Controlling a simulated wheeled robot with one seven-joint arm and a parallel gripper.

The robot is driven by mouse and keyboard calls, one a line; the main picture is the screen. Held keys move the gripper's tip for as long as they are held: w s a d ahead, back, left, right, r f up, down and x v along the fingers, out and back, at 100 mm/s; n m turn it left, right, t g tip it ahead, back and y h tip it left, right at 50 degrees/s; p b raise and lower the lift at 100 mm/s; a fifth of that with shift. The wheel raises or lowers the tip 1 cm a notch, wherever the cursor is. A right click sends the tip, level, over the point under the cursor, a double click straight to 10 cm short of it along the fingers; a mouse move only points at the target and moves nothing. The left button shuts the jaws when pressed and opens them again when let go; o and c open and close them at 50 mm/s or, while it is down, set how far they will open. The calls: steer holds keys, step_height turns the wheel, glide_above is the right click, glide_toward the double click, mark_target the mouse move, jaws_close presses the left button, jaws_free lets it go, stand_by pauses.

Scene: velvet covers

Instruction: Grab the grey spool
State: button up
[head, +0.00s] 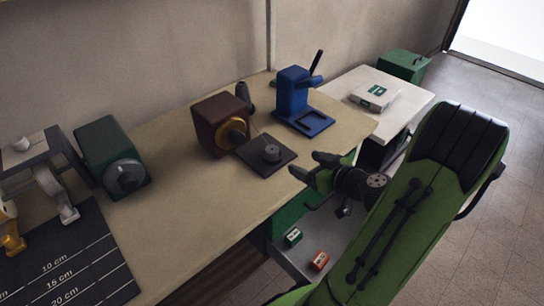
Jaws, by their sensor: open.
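Nothing shows between the fingers.
A brown machine (214,125) with a brass ring stands left of the plate, and a blue press (292,92) behind it. A green machine (104,146) and a ruled black mat (70,265) are at left. Bare bench (190,210) lies in front.

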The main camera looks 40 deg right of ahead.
mark_target(272, 149)
steer(key=x, duration=1.4)
steer(key=shift+w+a+f, duration=0.2)
steer(key=shift+w, duration=0.1)
steer(key=shift+c, duration=0.4)
steer(key=c, duration=1)
steer(key=shift+r, duration=0.15)
steer(key=shift+c, duration=0.2)
